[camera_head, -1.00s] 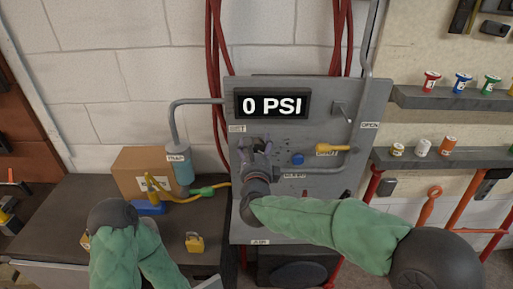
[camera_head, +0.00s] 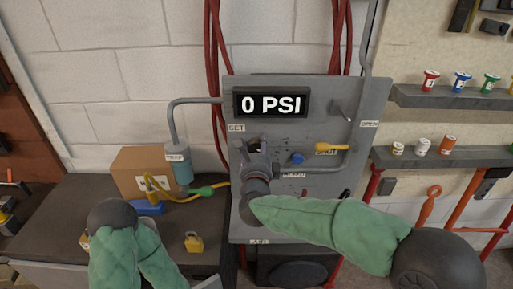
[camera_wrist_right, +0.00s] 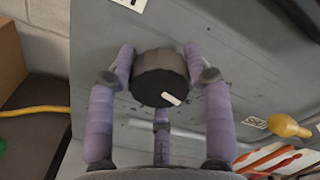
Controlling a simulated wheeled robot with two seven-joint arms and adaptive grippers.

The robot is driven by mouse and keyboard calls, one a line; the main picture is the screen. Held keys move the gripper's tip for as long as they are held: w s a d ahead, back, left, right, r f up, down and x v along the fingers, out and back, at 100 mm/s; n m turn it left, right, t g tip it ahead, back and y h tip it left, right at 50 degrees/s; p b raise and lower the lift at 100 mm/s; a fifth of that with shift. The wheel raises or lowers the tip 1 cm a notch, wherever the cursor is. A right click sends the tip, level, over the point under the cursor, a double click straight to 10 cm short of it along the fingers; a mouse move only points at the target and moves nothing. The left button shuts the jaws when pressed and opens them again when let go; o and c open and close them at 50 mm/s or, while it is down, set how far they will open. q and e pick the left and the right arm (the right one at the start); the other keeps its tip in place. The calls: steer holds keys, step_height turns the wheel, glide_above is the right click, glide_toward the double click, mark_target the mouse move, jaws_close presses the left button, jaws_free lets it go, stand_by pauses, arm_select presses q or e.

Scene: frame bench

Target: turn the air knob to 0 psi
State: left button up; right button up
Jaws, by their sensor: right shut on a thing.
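The grey panel (camera_head: 345,190) carries a black display (camera_head: 272,104) that reads 0 PSI. My right gripper (camera_head: 257,148) is at the panel's left side, below the SET label. In the right wrist view, its purple fingers (camera_wrist_right: 160,55) are shut around the dark round air knob (camera_wrist_right: 158,88). The knob's white mark points to the lower right in that view. In the head view the gripper hides most of the knob. My left arm shows at the lower left, but its gripper is not seen.
A blue knob (camera_head: 297,158) and a yellow-handled lever (camera_head: 333,147) sit right of my gripper. A blue trap cylinder (camera_head: 181,165), a cardboard box (camera_head: 139,172) and a yellow padlock (camera_head: 194,243) are on the left. Shelves with spools (camera_head: 431,80) are on the right.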

steer(key=n, duration=0.4)
steer(key=shift+a+r+n, duration=0.1)
steer(key=shift+r+n, duration=0.1)
steer(key=shift+n, duration=0.1)
steer(key=n+p, duration=0.2)
steer(key=n, duration=0.3)
steer(key=shift+n, duration=0.3)
steer(key=n+p, duration=0.3)
steer(key=n, duration=0.3)
steer(key=shift+f, duration=0.2)
steer(key=n+p, duration=0.2)
steer(key=n, duration=0.2)
steer(key=shift+f, duration=0.15)
steer(key=shift+f+n, duration=0.1)
steer(key=shift+n, duration=0.4)
steer(key=shift+f+n, duration=0.1)
steer(key=shift+n, duration=0.2)
steer(key=shift+s, duration=0.1)
